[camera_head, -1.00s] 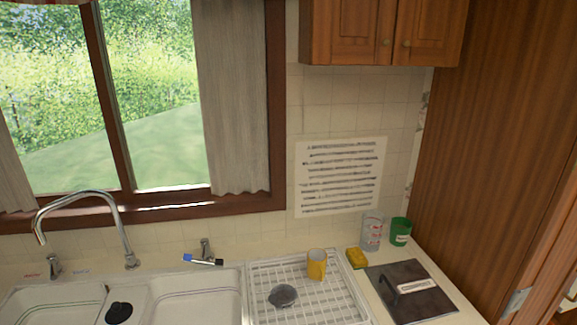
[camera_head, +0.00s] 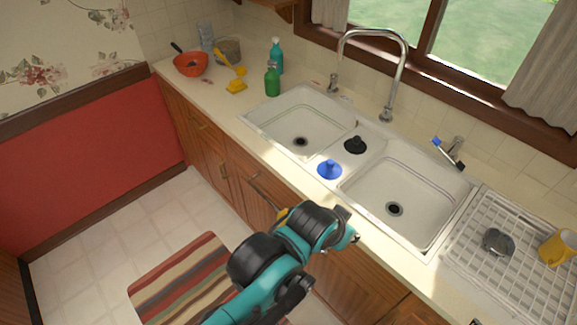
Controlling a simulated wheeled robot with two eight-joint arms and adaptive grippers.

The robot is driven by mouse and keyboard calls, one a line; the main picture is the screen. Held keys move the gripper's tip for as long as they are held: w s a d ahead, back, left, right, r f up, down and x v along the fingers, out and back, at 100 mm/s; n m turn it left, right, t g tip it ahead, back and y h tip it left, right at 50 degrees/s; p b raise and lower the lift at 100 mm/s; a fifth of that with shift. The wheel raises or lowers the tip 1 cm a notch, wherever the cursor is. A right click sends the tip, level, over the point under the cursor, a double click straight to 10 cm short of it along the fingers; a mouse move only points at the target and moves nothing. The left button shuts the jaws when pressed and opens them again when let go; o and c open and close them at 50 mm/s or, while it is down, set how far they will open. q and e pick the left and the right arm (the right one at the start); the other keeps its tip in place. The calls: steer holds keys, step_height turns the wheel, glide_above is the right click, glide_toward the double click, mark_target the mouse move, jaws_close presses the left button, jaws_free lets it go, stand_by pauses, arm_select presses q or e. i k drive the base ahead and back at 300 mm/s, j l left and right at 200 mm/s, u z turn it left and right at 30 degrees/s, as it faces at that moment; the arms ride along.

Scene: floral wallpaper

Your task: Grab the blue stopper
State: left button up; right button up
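The blue stopper (camera_head: 330,169) sits on the white ledge between the two sink basins, near the front rim. A black stopper (camera_head: 355,145) sits just behind it on the same ledge. My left arm, teal and black, reaches in from the bottom. Its end, with the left gripper (camera_head: 349,230), is at the counter's front edge, in front of the right basin and apart from the blue stopper. Its fingers are too foreshortened to tell open from shut. My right gripper is not clearly seen.
The left basin (camera_head: 297,123) and right basin (camera_head: 404,197) are empty. A tall faucet (camera_head: 388,112) stands behind them. A dish rack (camera_head: 462,240) with a yellow mug (camera_head: 559,247) is at right. Green bottle (camera_head: 272,80), teal bottle (camera_head: 277,56) and orange bowl (camera_head: 191,64) stand at far left.

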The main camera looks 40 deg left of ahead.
mark_target(329, 168)
steer(key=u, duration=1.1)
steer(key=i+j, duration=0.3)
steer(key=j, duration=0.2)
steer(key=i+j+z, duration=0.15)
steer(key=j, duration=0.15)
steer(key=i+j+z, duration=0.1)
steer(key=j, duration=0.2)
steer(key=i+j+z, duration=0.15)
steer(key=j, duration=0.2)
steer(key=i+j+z, duration=0.1)
steer(key=j, duration=0.25)
steer(key=i+z, duration=0.1)
steer(key=z, duration=1.15)
